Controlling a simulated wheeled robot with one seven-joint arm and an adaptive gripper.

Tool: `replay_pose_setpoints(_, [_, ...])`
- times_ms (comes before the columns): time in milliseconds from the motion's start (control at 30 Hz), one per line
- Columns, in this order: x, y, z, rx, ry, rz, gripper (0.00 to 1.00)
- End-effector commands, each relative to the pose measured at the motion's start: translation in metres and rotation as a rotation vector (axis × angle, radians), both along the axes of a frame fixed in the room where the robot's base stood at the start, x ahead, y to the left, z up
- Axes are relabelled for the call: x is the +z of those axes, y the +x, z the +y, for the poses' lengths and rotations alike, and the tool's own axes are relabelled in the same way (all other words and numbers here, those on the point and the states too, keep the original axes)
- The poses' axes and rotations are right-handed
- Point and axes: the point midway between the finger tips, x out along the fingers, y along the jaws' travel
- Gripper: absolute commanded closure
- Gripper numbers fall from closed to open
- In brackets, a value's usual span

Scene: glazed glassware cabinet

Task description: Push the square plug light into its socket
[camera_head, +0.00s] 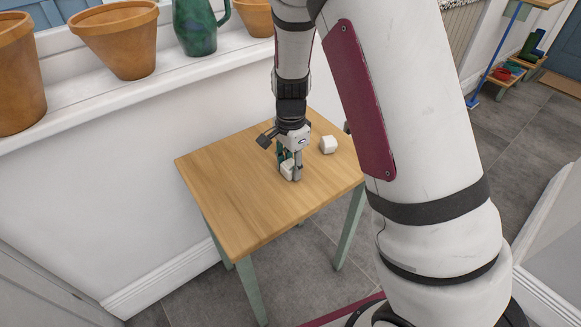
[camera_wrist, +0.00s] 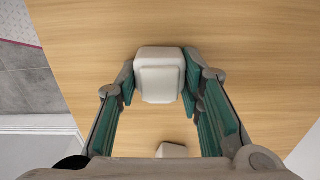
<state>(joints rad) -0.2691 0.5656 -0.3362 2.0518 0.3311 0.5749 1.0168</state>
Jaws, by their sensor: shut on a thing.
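My gripper (camera_head: 289,165) points down over the small wooden table and is shut on a white, rounded square block, which I take for the square plug light (camera_head: 287,171). In the wrist view the plug light (camera_wrist: 159,75) sits between the green-padded fingertips, its pale face towards the camera. Whether it touches the tabletop I cannot tell. A second white block (camera_head: 328,145) stands apart on the table, to the right of my gripper; part of it shows low in the wrist view (camera_wrist: 172,150). Whether this is the socket I cannot tell; no socket opening is visible.
The wooden table (camera_head: 232,200) is otherwise bare, with free room at its left and front. A white wall and a ledge with terracotta pots (camera_head: 118,38) and a green jug (camera_head: 196,27) stand behind it. My arm covers the table's right side.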

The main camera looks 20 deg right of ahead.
Motion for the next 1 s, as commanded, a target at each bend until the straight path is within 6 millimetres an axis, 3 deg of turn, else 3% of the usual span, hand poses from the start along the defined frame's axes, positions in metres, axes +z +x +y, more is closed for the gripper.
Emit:
replay_pose_setpoints(167, [0.006,0.0,0.0,0.001,0.0,-0.001,0.9])
replay_pose_setpoints(433, [0.038,0.0,0.001,0.001,0.001,-0.003,0.9])
replay_pose_setpoints(1000, [0.048,-0.124,-0.047,-0.001,0.001,0.0,0.9])
